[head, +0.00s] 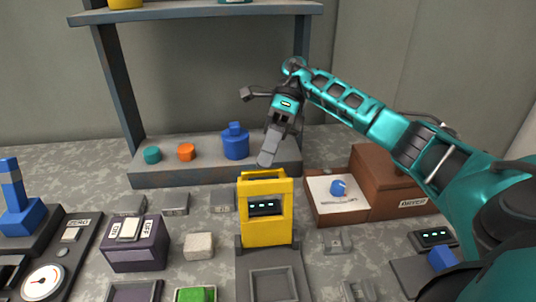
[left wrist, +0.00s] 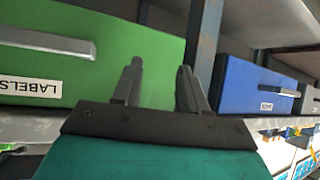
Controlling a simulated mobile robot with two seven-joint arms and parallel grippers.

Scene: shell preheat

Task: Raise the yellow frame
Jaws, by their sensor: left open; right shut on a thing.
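The yellow frame (head: 280,232) stands upright on a grey base (head: 247,275) in the middle of the head view. A dark panel with small lights shows in its opening. My right gripper (head: 267,160) reaches down from the right arm to the frame's top bar and is shut on it. The exact contact between the fingers and the bar is small in the picture. My left gripper (left wrist: 158,85) shows only in the left wrist view, open with nothing between its fingers.
A brown box (head: 375,170) with an open white tray holding a blue piece (head: 338,188) stands right of the frame. A purple box (head: 135,248) and a pale block (head: 198,246) are to its left. A shelf (head: 215,172) stands behind. Green (left wrist: 80,45) and blue drawers (left wrist: 250,82) face my left gripper.

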